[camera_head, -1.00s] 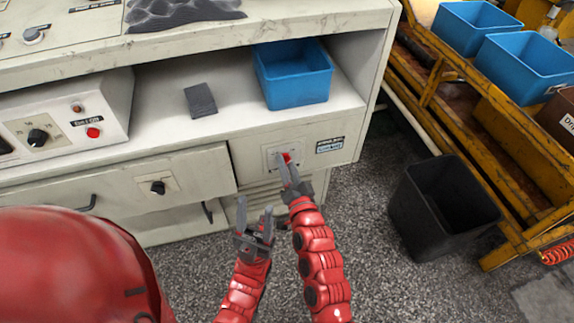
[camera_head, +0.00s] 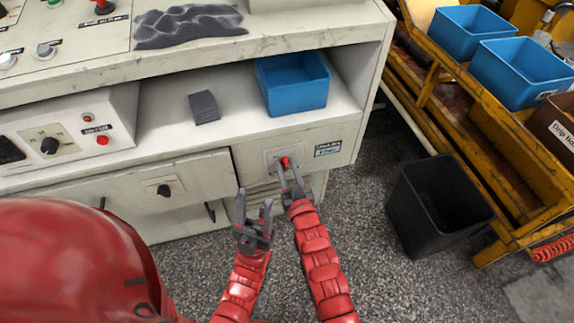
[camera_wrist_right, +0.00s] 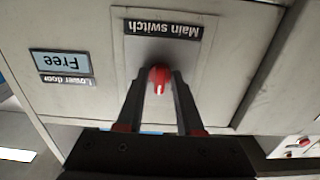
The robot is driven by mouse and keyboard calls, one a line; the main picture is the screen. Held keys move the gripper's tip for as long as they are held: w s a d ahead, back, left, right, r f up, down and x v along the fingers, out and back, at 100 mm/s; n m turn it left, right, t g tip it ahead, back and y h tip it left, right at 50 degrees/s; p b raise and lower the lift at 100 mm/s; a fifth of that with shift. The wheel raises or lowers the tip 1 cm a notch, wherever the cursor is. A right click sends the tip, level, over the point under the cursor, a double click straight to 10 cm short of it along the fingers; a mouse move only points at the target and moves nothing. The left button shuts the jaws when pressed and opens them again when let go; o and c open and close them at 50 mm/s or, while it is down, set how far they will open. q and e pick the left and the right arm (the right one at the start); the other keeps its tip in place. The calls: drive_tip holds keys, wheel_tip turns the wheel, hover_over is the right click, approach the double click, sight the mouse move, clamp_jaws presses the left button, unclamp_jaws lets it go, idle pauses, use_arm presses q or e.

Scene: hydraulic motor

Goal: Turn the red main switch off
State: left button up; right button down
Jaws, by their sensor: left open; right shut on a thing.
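The red main switch (camera_head: 285,162) is a small red knob on a light plate on the front of the grey cabinet. In the right wrist view the red knob (camera_wrist_right: 160,77) has a white mark and sits under an upside-down "Main switch" label (camera_wrist_right: 162,28). My right gripper (camera_head: 289,171) is at the knob, with its two fingers on either side of it, shut on it. The same fingers show in the right wrist view (camera_wrist_right: 158,88). My left gripper (camera_head: 255,204) is open and empty, lower and to the left, in front of the cabinet.
A "Lower door" sign reading "Free" (camera_wrist_right: 62,64) is beside the switch. A black knob (camera_head: 163,190) is on the drawer front to the left. A blue bin (camera_head: 292,84) stands on the shelf. A black bin (camera_head: 440,205) stands on the floor at right, near a yellow rack (camera_head: 500,160).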

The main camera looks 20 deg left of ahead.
drive_tip(key=n, duration=0.3)
drive_tip(key=shift+n+p, duration=0.3)
drive_tip(key=n, duration=0.5)
drive_tip(key=shift+b, duration=0.4)
drive_tip(key=shift+n, duration=0.3)
drive_tip(key=c, duration=0.9)
unclamp_jaws()
drive_tip(key=shift+o, duration=0.2)
drive_tip(key=p+v, duration=0.1)
drive_tip(key=v, duration=1.6)
drive_tip(key=shift+d+p, duration=0.25)
drive_tip(key=shift+p, duration=0.1)
